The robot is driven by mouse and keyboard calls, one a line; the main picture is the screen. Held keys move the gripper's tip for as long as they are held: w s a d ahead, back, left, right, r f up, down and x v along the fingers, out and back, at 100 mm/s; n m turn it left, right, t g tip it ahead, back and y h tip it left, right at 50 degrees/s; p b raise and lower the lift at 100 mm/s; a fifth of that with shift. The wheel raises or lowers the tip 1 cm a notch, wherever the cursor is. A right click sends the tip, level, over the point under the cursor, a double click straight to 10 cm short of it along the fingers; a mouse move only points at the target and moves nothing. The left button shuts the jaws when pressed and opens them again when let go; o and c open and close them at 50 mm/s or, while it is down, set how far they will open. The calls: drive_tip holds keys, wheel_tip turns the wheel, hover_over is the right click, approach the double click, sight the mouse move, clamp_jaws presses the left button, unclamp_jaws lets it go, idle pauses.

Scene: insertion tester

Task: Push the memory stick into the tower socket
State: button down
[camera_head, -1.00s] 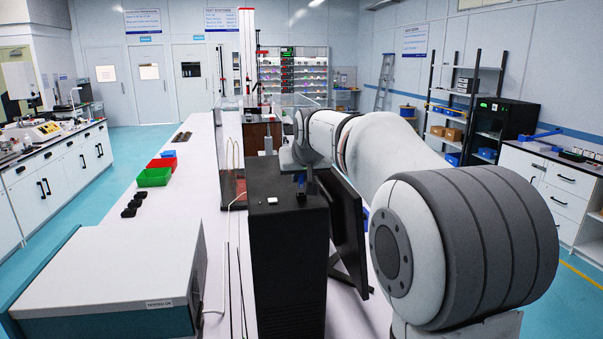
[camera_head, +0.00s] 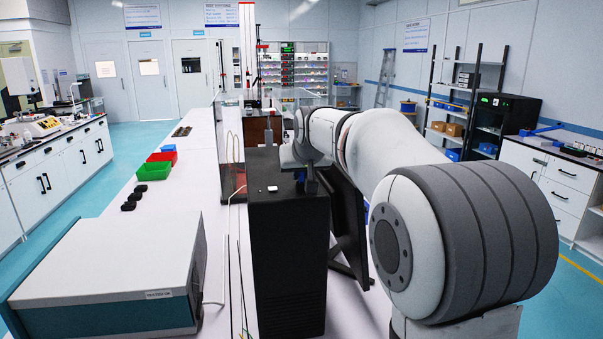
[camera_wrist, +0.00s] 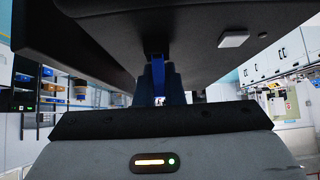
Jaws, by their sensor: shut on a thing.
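The tower (camera_head: 287,255) is a tall black case on the white bench, with a small white block (camera_head: 272,188) on its top. My gripper (camera_head: 305,186) is at the top right edge of the tower, fingers down, and partly hidden by my wrist. In the wrist view my gripper (camera_wrist: 160,75) is shut on the blue memory stick (camera_wrist: 155,58). The stick's far end reaches the dark tower surface (camera_wrist: 120,40). The white block (camera_wrist: 233,39) shows there to the right. The socket is hidden, and I cannot tell how deep the stick sits.
A black monitor (camera_head: 348,225) stands close to the right of the tower. A tester box (camera_head: 120,260) stands at the front left. A green bin (camera_head: 154,171), a red bin (camera_head: 162,157) and small black pieces (camera_head: 130,200) lie along the bench. Thin cables run left of the tower.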

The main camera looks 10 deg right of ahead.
drive_tip(key=shift+f, duration=0.15)
drive_tip(key=c, duration=1.5)
unclamp_jaws()
drive_tip(key=shift+o, duration=0.2)
drive_tip(key=b+v, duration=0.1)
drive_tip(key=v, duration=0.6)
drive_tip(key=shift+s, duration=0.55)
drive_tip(key=s+f+g, duration=0.3)
drive_tip(key=s+f, duration=0.9)
drive_tip(key=s, duration=0.3)
drive_tip(key=s+f+g, duration=0.3)
drive_tip(key=s+f, duration=0.9)
drive_tip(key=s, duration=0.4)
drive_tip(key=shift+f, duration=0.2)
